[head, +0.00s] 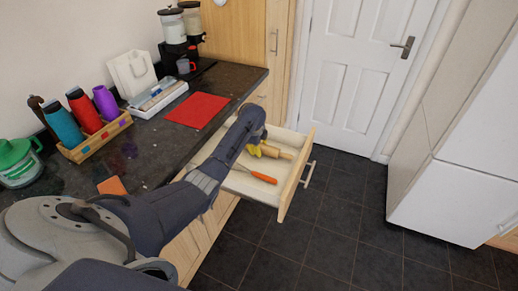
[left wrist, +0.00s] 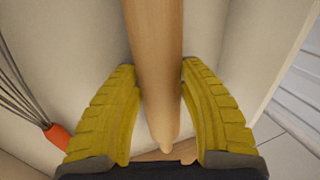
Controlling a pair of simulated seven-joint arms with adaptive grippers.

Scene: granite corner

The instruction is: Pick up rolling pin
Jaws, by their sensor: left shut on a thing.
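The rolling pin (left wrist: 155,60) is pale wood and lies in the open drawer (head: 291,187). In the left wrist view it runs lengthwise between the two yellow fingers of my left gripper (left wrist: 162,110). The fingers sit on either side of it, shut on the pin. In the head view my left gripper (head: 254,151) reaches down into the drawer, and the rolling pin (head: 279,153) shows partly beside the yellow fingers. Part of the pin is hidden by the gripper. My right gripper is in neither view.
An orange-handled whisk (head: 262,177) lies in the drawer near the pin; its wires (left wrist: 18,85) show in the left wrist view. The dark worktop (head: 160,140) holds bottles in a wooden crate (head: 98,140), a red mat (head: 197,110) and a coffee machine (head: 178,50). The floor beyond the drawer is clear.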

